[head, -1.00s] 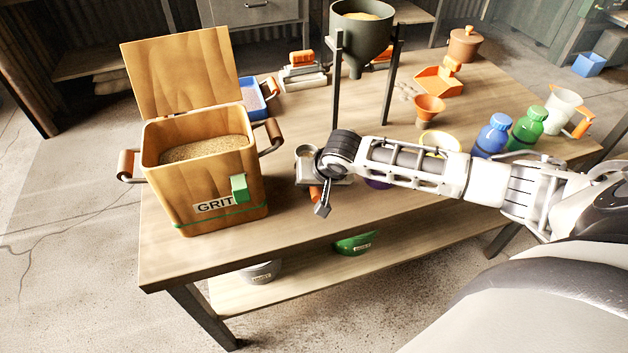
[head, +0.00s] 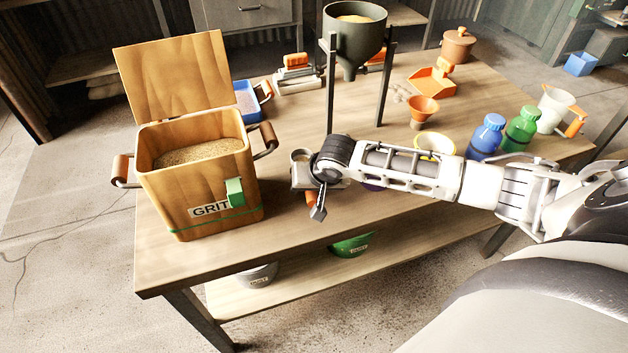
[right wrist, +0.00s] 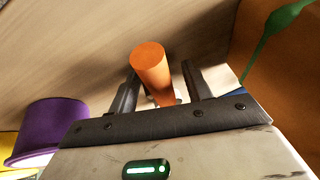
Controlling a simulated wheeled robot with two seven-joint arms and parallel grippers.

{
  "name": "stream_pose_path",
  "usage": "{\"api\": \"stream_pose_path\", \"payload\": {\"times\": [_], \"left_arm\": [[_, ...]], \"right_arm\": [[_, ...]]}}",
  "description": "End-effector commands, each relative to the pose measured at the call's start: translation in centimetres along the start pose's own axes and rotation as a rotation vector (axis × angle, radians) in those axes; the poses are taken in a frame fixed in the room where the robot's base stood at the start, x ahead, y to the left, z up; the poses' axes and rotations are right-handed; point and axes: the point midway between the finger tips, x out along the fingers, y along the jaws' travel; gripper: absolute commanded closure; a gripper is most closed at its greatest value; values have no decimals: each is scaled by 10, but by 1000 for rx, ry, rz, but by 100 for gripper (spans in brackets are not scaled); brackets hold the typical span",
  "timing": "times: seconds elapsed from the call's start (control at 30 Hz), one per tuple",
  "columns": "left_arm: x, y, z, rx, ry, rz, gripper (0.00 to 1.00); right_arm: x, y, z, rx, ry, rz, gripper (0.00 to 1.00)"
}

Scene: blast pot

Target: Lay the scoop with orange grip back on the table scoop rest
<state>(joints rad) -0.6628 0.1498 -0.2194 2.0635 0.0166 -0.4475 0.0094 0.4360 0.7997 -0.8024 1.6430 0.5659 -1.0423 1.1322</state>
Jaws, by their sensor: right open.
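The scoop's orange grip (head: 310,199) shows just below my right wrist in the head view. A small metal cup (head: 300,155) and a grey piece (head: 300,177), which seem to be the scoop's bowl and the scoop rest, are partly hidden behind my wrist. In the right wrist view the round end of the orange grip (right wrist: 150,62) stands between the two dark fingers. My right gripper (right wrist: 160,88) is open around it, with a gap visible on the right; contact on the left is unclear. The head view also shows the right gripper (head: 317,208). My left gripper is out of view.
A wooden grit box (head: 195,190) with open lid stands left. A hopper on posts (head: 354,40), an orange funnel (head: 422,107), and blue (head: 487,137) and green (head: 522,130) bottles stand behind my arm. A purple container (right wrist: 52,130) is close by. The table's front edge is bare.

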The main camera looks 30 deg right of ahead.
Motion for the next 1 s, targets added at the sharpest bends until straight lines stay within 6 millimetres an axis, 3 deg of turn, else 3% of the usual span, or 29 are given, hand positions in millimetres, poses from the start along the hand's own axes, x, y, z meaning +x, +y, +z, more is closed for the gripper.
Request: {"api": "stream_pose_path", "payload": {"times": [0.17,0.6,0.8,1.0], "left_arm": [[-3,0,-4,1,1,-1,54],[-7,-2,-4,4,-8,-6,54],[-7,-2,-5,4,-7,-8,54],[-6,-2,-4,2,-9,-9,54]], "right_arm": [[-25,0,-1,-2,2,-2,51],[-127,0,-1,-2,2,-1,51],[-152,0,0,-1,2,0,51],[-158,0,0,0,0,-1,51]]}}
